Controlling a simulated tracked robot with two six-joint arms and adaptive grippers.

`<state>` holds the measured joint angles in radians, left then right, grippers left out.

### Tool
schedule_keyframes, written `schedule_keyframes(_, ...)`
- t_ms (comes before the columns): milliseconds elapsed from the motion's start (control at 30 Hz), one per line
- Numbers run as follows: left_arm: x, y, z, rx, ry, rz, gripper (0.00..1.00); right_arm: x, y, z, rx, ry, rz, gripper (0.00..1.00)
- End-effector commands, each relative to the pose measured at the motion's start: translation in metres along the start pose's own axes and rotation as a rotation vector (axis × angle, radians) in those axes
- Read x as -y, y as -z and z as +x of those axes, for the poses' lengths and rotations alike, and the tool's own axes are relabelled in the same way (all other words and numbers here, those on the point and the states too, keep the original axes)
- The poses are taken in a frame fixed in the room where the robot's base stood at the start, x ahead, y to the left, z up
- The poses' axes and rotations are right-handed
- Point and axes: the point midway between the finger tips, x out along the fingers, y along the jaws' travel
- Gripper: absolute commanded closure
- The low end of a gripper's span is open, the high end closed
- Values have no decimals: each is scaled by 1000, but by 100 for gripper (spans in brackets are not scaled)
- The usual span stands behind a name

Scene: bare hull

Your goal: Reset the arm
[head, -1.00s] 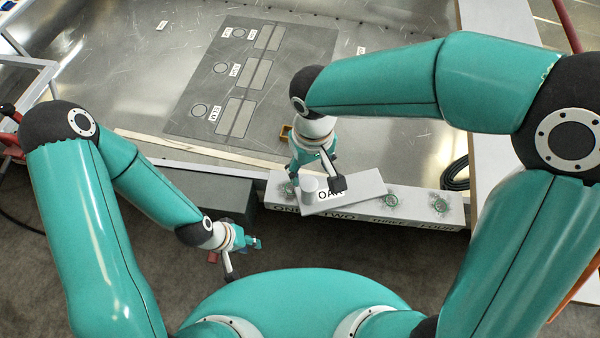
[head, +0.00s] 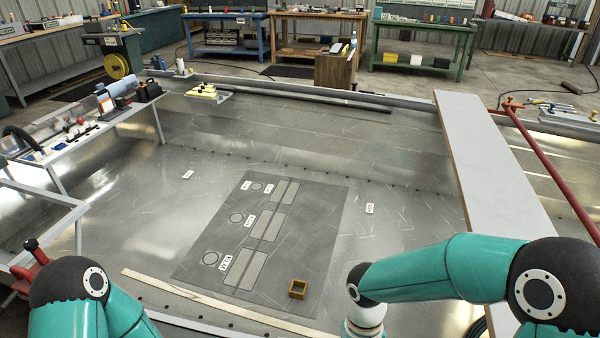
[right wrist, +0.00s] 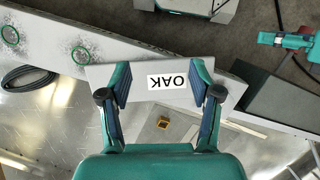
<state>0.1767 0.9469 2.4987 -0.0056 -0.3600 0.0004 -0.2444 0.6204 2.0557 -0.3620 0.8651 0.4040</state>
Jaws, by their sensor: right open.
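My right arm comes in from the right of the head view, and its gripper is below the frame edge there. In the right wrist view my right gripper (right wrist: 159,88) is open, its two blue-padded fingers wide apart. In the head view only the left arm's upper links show.
A dark mat (head: 318,222) with outlined shapes lies on the metal floor, a small ochre square ring (head: 298,289) at its near edge. A white plank (head: 468,170) and a red bar (head: 550,165) stand right. Benches line the back.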

Motion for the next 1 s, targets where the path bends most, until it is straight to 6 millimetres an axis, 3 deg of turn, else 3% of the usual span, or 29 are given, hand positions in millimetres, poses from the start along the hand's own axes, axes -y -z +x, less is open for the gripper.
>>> schedule_keyframes(33,-6,0,-16,0,0,0,69,-11,-23,26,90,59,66,37)
schedule_keyframes(133,-11,0,-30,-1,0,0,69,-7,-58,83,156,225,184,37)
schedule_keyframes(200,-13,0,-35,-1,0,0,69,2,-72,110,137,314,249,37)
schedule_keyframes(300,-14,0,-38,0,0,0,69,13,-79,133,59,386,315,37)
schedule_keyframes(400,-13,0,-37,0,0,0,69,17,-72,144,-57,401,337,37)
schedule_keyframes(667,-13,0,-36,0,0,0,69,3,-31,137,-310,362,326,37)
schedule_keyframes(1000,-13,0,-36,0,0,0,69,3,-31,137,-310,362,326,37)
